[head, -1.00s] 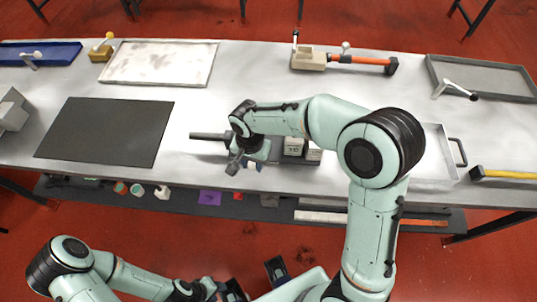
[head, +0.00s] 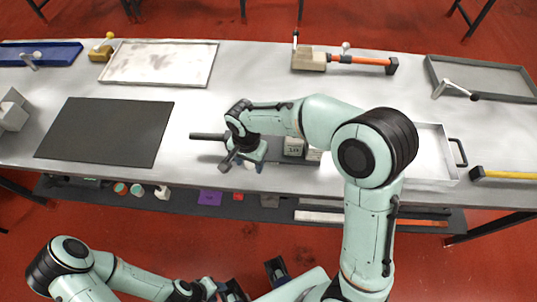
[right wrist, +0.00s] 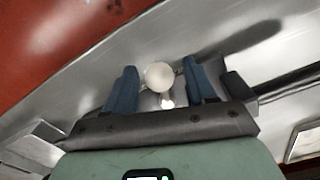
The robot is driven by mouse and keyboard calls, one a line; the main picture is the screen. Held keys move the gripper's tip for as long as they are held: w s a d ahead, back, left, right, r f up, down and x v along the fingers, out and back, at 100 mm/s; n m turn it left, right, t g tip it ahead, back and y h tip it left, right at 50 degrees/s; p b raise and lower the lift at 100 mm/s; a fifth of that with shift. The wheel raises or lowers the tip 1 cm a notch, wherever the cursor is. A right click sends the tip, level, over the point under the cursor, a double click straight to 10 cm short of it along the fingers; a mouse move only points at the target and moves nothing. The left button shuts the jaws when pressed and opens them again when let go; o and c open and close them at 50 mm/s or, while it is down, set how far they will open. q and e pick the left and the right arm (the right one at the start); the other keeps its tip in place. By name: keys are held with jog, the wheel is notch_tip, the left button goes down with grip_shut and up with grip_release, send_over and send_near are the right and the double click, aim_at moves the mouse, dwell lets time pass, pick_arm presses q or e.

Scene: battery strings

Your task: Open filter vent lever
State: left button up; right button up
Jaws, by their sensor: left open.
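A round white knob (right wrist: 159,76) shows in the right wrist view, with a small bright part just below it. It looks like the end of a lever; the rest of that lever is hidden. My right gripper (right wrist: 158,86) has its two blue fingers apart, one on each side of the knob, with narrow gaps visible. In the head view my right gripper (head: 250,166) is over the front middle of the table, mostly covered by its own wrist. My left gripper (head: 256,281) is open and empty, low in front of the table.
A dark handle (head: 207,136) sticks out left of my right wrist. A black mat (head: 105,132) lies left on the table (head: 200,110). A beige block with an orange bar (head: 358,61) stands at the back. A shallow tray (head: 437,160) is at right.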

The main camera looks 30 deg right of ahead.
jog(key=shift+r+p, duration=2.1)
jog(key=shift+r, duration=1.5)
pick_arm(q)
jog(key=w+r, duration=0.1)
jog(key=r, duration=0.2)
jog(key=w+r, duration=0.1)
jog(key=r, duration=0.1)
jog(key=shift+w, duration=0.35)
pick_arm(e)
jog(key=shift+f, duration=0.1)
pick_arm(q)
jog(key=shift+s, duration=0.1)
